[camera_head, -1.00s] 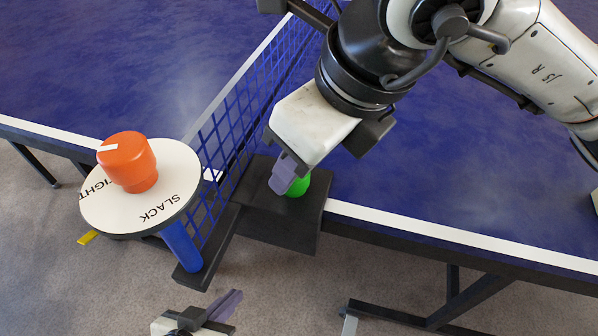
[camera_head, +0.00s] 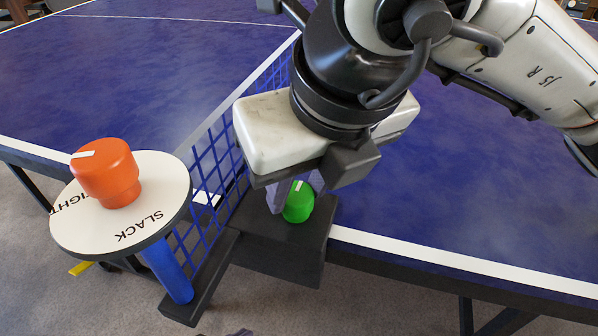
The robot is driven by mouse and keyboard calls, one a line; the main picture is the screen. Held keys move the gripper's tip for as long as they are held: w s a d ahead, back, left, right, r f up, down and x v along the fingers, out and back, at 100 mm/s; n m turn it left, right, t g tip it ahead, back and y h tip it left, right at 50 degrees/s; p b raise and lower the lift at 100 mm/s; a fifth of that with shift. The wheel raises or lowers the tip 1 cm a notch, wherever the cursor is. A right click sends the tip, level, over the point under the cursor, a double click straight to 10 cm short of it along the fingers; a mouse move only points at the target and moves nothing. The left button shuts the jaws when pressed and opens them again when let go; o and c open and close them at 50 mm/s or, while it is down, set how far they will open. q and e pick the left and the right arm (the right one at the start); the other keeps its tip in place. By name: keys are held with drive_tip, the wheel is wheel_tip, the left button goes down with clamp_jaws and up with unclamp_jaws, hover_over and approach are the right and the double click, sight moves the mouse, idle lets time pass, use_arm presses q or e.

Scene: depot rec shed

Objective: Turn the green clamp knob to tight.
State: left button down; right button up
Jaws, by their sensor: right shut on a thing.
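The green clamp knob (camera_head: 298,206) sits on the black clamp block (camera_head: 275,252) at the table's edge, by the net. A pale mark shows on its top, pointing toward the back. My right gripper (camera_head: 296,193) is over it, shut on the knob, with one purple-grey finger at its left and the other behind it. The gripper body hides part of the knob's top.
An orange knob (camera_head: 108,175) stands on a white disc (camera_head: 80,228) marked TIGHT and SLACK, on a blue post (camera_head: 168,272) left of the net (camera_head: 217,170). The blue table (camera_head: 480,190) is bare to the right. Grey floor lies in front.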

drive_tip(key=o, duration=1)
drive_tip(key=shift+o, duration=0.2)
drive_tip(key=shift+s+r, duration=0.1)
drive_tip(key=shift+r, duration=0.2)
use_arm(q)
drive_tip(key=shift+s+a+r+n+t+p, duration=0.15)
drive_tip(key=shift+a+r+n+t+p, duration=0.3)
drive_tip(key=shift+a+r+p, duration=0.6)
use_arm(e)
drive_tip(key=v, duration=0.9)
drive_tip(key=shift+r, duration=0.3)
use_arm(q)
drive_tip(key=shift+d+f, duration=0.3)
drive_tip(key=shift+d, duration=0.05)
use_arm(e)
drive_tip(key=shift+s+d, duration=0.1)
drive_tip(key=shift+d, duration=0.05)
